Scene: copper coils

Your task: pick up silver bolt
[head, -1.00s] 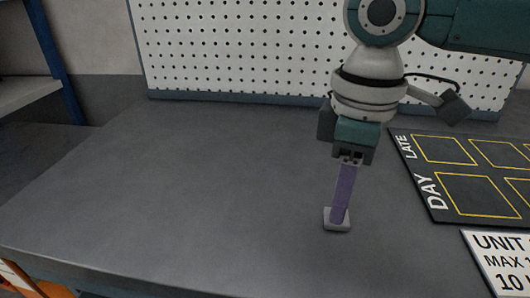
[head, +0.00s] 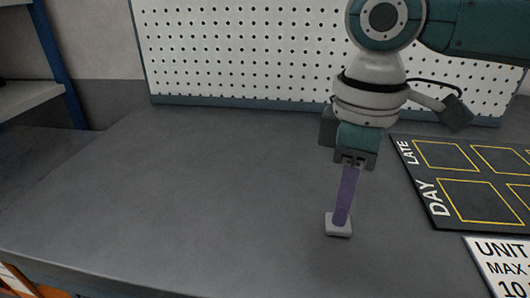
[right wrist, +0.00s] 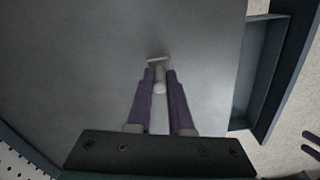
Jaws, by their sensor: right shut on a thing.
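The silver bolt (right wrist: 159,84) is a small light-grey piece between the purple fingertips in the right wrist view, with a pale flat bar at its far end. In the head view a light-grey blocky end (head: 339,225) shows at the fingertips. My right gripper (head: 342,216) points down at the grey table, and its fingers (right wrist: 160,76) are shut on the bolt. I cannot tell whether the bolt touches the tabletop. Purple finger-like parts (right wrist: 312,146), probably of my left gripper, show at the right edge of the wrist view, cut off; the head view does not show that gripper.
The grey table (head: 200,200) is clear to the left of the gripper. A black mat (head: 435,205) with yellow squares and "LATE" and "DAY" lies at right, with a white sign (head: 497,262) in front. A white pegboard (head: 240,50) stands behind. A shelf (head: 25,95) is far left.

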